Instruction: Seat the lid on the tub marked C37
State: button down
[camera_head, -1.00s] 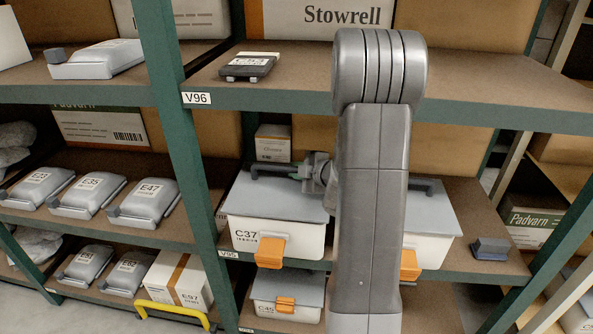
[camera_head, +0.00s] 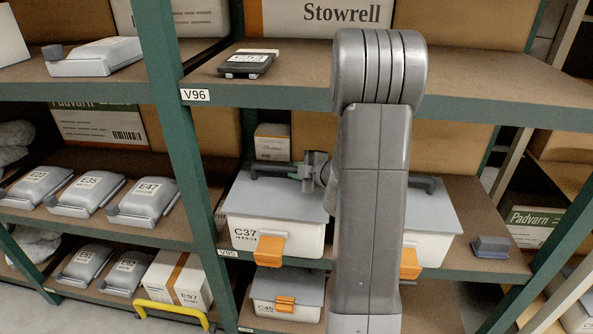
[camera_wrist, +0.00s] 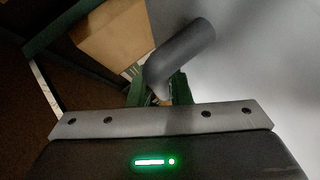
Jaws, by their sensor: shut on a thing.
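The white tub marked C37 (camera_head: 275,239) stands on the middle shelf, with an orange latch (camera_head: 269,250) on its front. A grey lid (camera_head: 270,195) lies level over its top; from here I cannot tell whether a thin gap is left under it. The lid's dark bar handle (camera_head: 270,170) is near its back edge. My gripper (camera_head: 308,172) is at the right part of this handle. In the wrist view the handle (camera_wrist: 187,48) runs between the green fingers of my gripper (camera_wrist: 158,92), which are shut on it. The grey lid surface (camera_wrist: 265,70) fills the right side there.
A similar lidded tub (camera_head: 433,243) stands to the right, partly hidden by my arm. The upper shelf (camera_head: 480,98) is above, and a green upright (camera_head: 185,150) is to the left. A small carton (camera_head: 272,143) stands behind. Tub C45 (camera_head: 286,297) is below.

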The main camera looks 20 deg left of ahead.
jog(key=c, duration=1.3)
grip_release()
jog(key=shift+o, duration=0.2)
jog(key=p+v, duration=0.1)
jog(key=v, duration=1.2)
jog(key=shift+s+d+r, duration=0.1)
jog(key=shift+s+d, duration=0.15)
jog(key=shift+d, duration=0.1)
jog(key=b+x, duration=0.1)
jog(key=x, duration=1.3)
jog(key=shift+w+r, duration=0.1)
jog(key=shift+r, duration=0.15)
jog(key=shift+d, duration=0.1)
